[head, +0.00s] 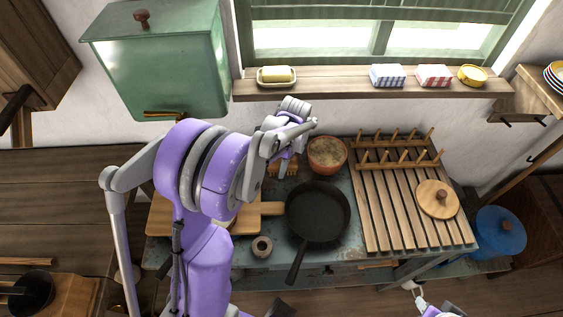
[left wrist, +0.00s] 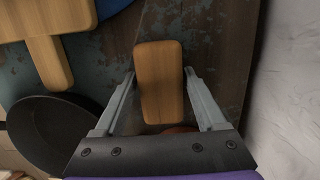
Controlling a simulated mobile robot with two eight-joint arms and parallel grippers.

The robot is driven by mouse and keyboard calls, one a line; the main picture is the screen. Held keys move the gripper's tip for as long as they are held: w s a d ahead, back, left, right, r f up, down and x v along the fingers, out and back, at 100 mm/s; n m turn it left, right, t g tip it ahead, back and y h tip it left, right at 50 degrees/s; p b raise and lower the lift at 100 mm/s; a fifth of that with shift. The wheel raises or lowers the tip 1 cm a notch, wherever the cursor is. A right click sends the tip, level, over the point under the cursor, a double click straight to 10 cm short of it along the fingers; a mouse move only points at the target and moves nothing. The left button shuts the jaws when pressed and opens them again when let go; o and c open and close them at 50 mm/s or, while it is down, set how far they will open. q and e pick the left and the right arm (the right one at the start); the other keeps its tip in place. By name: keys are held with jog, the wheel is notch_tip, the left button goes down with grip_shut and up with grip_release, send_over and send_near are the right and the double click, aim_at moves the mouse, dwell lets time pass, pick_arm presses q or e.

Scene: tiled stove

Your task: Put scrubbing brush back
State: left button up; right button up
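The scrubbing brush (head: 285,168), a rounded wooden block, lies on the worn blue-grey counter behind the pan, partly hidden by my left gripper. In the left wrist view the brush (left wrist: 160,82) appears between my two fingers, with narrow gaps visible on both sides. My left gripper (head: 287,152) reaches down over it and is open. I cannot tell whether its fingertips are level with the brush or above it. Part of my right arm's end (head: 425,302) shows at the bottom edge of the head view; its finger state is unclear.
A black frying pan (head: 318,212) and a terracotta pot (head: 327,155) stand close by. A wooden board (head: 246,222) lies left of the pan, partly behind my arm. A slatted drying rack (head: 392,209) fills the right side. The wall and windowsill (head: 340,84) are behind.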

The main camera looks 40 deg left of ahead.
pick_arm(q)
jog(key=shift+o, duration=1.2)
notch_tip(320, 180, up, 12)
jog(key=w+d+p, duration=0.1)
jog(key=s+d+f+n+t+h, duration=0.1)
jog(key=s+d+f+n+t, duration=0.1)
jog(key=s+d+n+t, duration=0.4)
jog(key=s+d+n, duration=0.4)
jog(key=s+d, duration=0.5)
jog(key=shift+s+t, duration=0.3)
jog(key=shift+s, duration=0.1)
